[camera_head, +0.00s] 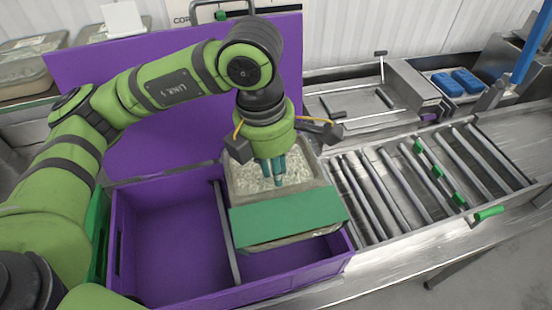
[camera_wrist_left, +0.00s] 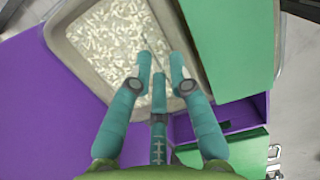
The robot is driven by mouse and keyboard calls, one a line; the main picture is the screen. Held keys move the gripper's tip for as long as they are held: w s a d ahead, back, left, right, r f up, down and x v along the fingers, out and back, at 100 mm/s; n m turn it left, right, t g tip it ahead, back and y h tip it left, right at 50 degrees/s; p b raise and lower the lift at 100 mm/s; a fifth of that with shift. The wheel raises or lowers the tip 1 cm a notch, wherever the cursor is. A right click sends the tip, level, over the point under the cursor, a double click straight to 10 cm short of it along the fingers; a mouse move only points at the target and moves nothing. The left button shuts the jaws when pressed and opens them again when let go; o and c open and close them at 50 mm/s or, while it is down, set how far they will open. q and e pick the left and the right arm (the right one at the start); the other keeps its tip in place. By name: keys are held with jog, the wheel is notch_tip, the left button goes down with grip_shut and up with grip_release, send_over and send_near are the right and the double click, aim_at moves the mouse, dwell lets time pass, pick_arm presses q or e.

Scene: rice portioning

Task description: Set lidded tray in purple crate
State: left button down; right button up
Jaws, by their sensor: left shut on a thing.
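The lidded tray (camera_head: 290,222) is a pale tray with white grains showing through its top and a green band across its near part. It is tilted and appears to be above the right compartment of the purple crate (camera_head: 115,240), overlapping its back and right walls in the picture. My left gripper (camera_head: 275,180) points down onto the tray top, its teal fingers shut on the tray. In the left wrist view the fingers (camera_wrist_left: 160,88) are close together over the tray (camera_wrist_left: 70,62); the exact contact is hidden. My right gripper is not in view.
A divider (camera_head: 227,235) splits the crate; its left compartment is empty. A tall purple panel (camera_head: 75,75) stands behind. A roller conveyor (camera_head: 400,190) lies to the right. Blue items (camera_head: 455,82) and a metal machine sit at the back right. More trays (camera_head: 25,60) are at the back left.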

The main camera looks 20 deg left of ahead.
pick_arm(q)
jog(key=f, duration=0.1)
jog(key=f+b, duration=0.1)
jog(key=f, duration=0.1)
jog(key=shift+w, duration=0.25)
jog(key=shift+f+b, duration=0.55)
jog(key=shift+f, duration=0.25)
notch_tip(320, 180, down, 2)
jog(key=shift+f+b, duration=0.2)
jog(key=shift+b, duration=0.45)
notch_tip(320, 180, down, 7)
jog(key=b, duration=0.8)
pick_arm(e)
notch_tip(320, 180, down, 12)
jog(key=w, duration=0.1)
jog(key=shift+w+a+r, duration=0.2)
pick_arm(q)
jog(key=shift+r+b, duration=0.1)
jog(key=shift+b, duration=0.2)
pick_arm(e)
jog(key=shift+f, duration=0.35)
pick_arm(q)
jog(key=shift+f+b, duration=0.65)
jog(key=shift+b, duration=0.95)
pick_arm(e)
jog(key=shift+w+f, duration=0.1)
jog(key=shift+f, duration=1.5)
